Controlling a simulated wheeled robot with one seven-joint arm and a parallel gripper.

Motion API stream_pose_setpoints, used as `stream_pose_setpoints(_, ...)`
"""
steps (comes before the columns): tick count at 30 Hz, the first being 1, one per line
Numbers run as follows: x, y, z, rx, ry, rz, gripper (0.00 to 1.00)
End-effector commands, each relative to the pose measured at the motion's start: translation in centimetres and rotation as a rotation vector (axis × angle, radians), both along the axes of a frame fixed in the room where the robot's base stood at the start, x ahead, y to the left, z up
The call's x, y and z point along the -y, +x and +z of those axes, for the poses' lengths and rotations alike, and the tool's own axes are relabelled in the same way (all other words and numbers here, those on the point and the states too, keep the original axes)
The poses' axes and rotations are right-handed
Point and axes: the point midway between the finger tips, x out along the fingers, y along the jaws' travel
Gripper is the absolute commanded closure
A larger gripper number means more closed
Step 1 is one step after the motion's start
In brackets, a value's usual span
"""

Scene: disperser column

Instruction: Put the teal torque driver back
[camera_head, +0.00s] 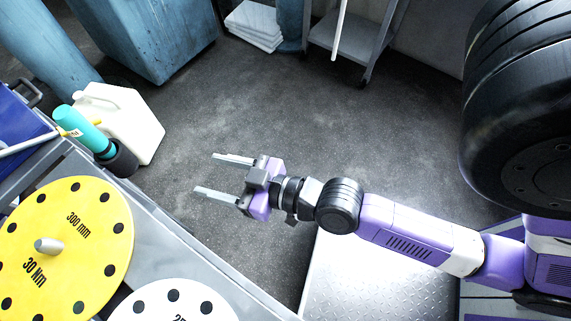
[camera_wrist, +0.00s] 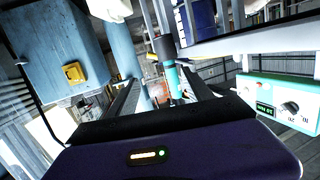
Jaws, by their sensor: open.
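The teal torque driver (camera_head: 84,128) is at the left in the head view, beside the bench's far edge. Its teal end points up and left, and its lower end meets a black cylinder (camera_head: 119,159); I cannot tell whether that is a holder or part of the driver. In the wrist view a teal cylinder (camera_wrist: 173,80), likely the driver, shows beyond and between the fingers. My gripper (camera_head: 205,173) is open and empty, its fingers pointing left toward the driver with a clear gap. The wrist view also shows my gripper (camera_wrist: 160,82).
A yellow disc (camera_head: 85,225) marked 300 mm and 30 Nm and a white disc (camera_head: 172,306) lie on the grey bench (camera_head: 160,240). A white jug (camera_head: 142,128) stands behind the driver. A large black tyre (camera_head: 515,100) is at right. The middle floor is clear.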

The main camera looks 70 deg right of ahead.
Motion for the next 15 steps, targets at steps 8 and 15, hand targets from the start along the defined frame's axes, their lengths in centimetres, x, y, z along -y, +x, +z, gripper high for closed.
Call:
stream_pose_setpoints(8, -1.0, -11.1, 0.6, -0.064, -0.030, -0.001, 0.41)
stream_pose_setpoints(15, -1.9, -15.7, 2.6, -0.078, -0.041, 0.037, 0.41)
